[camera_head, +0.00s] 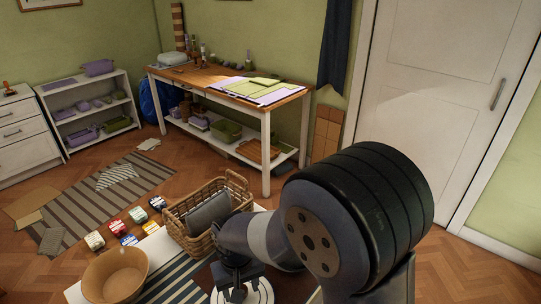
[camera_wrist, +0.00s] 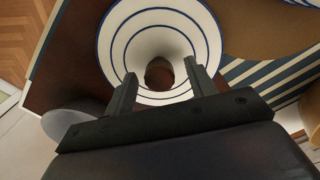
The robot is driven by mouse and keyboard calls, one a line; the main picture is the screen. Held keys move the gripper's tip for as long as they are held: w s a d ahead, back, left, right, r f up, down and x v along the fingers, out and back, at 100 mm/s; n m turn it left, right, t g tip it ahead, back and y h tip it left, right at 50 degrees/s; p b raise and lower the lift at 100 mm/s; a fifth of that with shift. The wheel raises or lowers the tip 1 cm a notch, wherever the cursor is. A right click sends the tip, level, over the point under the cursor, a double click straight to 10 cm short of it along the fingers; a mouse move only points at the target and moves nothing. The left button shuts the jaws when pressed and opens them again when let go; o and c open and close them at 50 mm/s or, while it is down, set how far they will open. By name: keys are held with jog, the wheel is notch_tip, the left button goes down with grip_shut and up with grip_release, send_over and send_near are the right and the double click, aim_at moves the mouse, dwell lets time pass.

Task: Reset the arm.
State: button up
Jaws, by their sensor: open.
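I cannot tell whether the fingers touch the dish. In the head view my gripper (camera_head: 236,278) points down at the same dish (camera_head: 262,295) by the lower edge, and my arm hides part of it. My arm reaches in from the lower right.
A wicker basket (camera_head: 182,232) holding a dark grey item stands just behind my gripper. A tan bowl (camera_head: 115,278) and a striped cloth (camera_head: 172,283) are at left. Several small packages (camera_head: 113,227) lie beyond. A wooden workbench (camera_head: 215,80) and a white shelf (camera_head: 62,113) stand farther back.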

jog(key=m, duration=0.5)
jog(key=shift+d+m, duration=0.1)
jog(key=shift+m, duration=1.7)
